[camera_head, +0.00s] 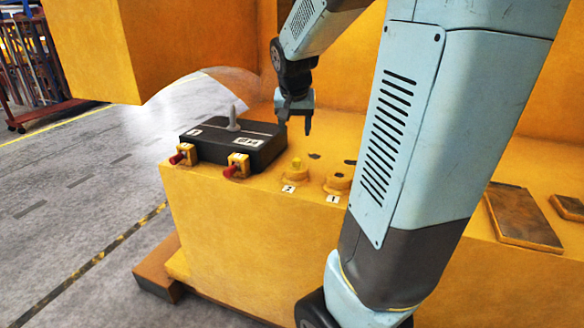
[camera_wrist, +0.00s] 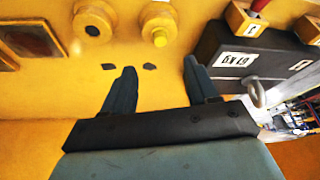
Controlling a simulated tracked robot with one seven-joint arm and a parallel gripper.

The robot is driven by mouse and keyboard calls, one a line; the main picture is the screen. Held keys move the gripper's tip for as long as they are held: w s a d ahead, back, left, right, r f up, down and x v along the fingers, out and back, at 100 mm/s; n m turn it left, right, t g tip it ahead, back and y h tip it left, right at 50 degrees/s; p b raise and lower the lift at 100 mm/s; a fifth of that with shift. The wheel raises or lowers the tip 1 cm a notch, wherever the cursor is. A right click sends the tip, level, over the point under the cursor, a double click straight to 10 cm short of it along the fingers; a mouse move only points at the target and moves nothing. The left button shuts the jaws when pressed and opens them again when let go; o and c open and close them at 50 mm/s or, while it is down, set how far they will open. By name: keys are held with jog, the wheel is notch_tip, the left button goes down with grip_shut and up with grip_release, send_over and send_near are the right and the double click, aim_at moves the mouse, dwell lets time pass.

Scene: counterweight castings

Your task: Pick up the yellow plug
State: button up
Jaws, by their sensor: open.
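The yellow plug (camera_head: 297,163) stands upright in a round yellow socket (camera_head: 295,175) marked 2 on top of the yellow casting. In the wrist view the plug (camera_wrist: 160,38) shows as a lighter yellow end in its round fitting, ahead of the fingertips. My gripper (camera_head: 296,127) points down, open and empty, above the casting behind the plug and apart from it. In the wrist view my gripper (camera_wrist: 160,69) has its two dark fingers spread, with bare yellow surface between them.
A black box (camera_head: 235,142) with a grey upright pin (camera_head: 233,117) stands left of the plug. Two red-tipped fittings (camera_head: 183,153) (camera_head: 237,166) sit along its front. A socket with a dark hole (camera_head: 338,183), marked 1, is to the right. Yellow walls rise behind.

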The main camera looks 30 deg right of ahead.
jog(key=w+d, duration=0.1)
send_over(296, 160)
jog(key=s+a, duration=0.1)
jog(key=s, duration=0.2)
jog(key=f, duration=0.8)
jog(key=shift+w+a+f, duration=0.1)
jog(key=shift+w+f, duration=0.15)
jog(key=shift+f, duration=0.1)
jog(key=shift+w+x, duration=0.2)
jog(key=shift+x, duration=2.35)
grip_shut()
jog(key=shift+r, duration=0.2)
